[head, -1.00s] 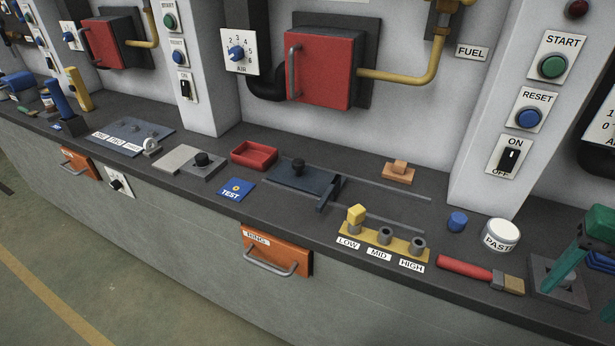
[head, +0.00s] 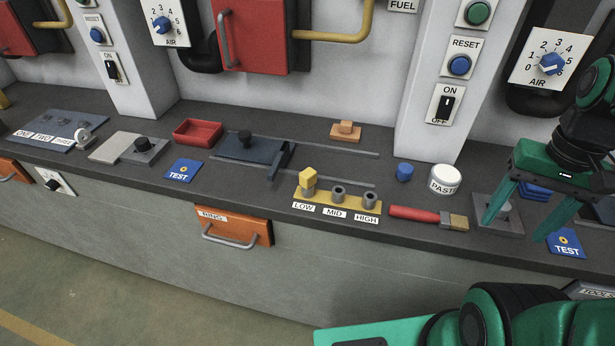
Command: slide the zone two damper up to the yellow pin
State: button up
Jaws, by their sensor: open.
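The damper in front of the middle red burner box is a dark blue-grey plate (head: 262,151) with a black knob (head: 245,137) and an upright arm at its right end. It sits at the left part of two thin rails; I take it as zone two. The yellow pin (head: 308,180) stands in the LOW socket of a yellow bar (head: 323,200), in front of the rails and right of the damper. The MID and HIGH sockets look empty. My gripper (head: 512,232) is open at the right, over another grey plate (head: 484,207), well right of the damper and pin.
A red tray (head: 197,132) is behind left of the damper; an orange block (head: 345,131) sits behind the rails. A blue piece (head: 404,172), a PASTE jar (head: 445,179) and a red-handled brush (head: 415,213) lie between rails and gripper. A white pillar (head: 435,130) rises behind.

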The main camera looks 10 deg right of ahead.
aim_at(241, 146)
jog(key=z, duration=0.2)
jog(key=k, duration=0.9)
jog(key=u, duration=0.75)
jog(key=i, duration=1)
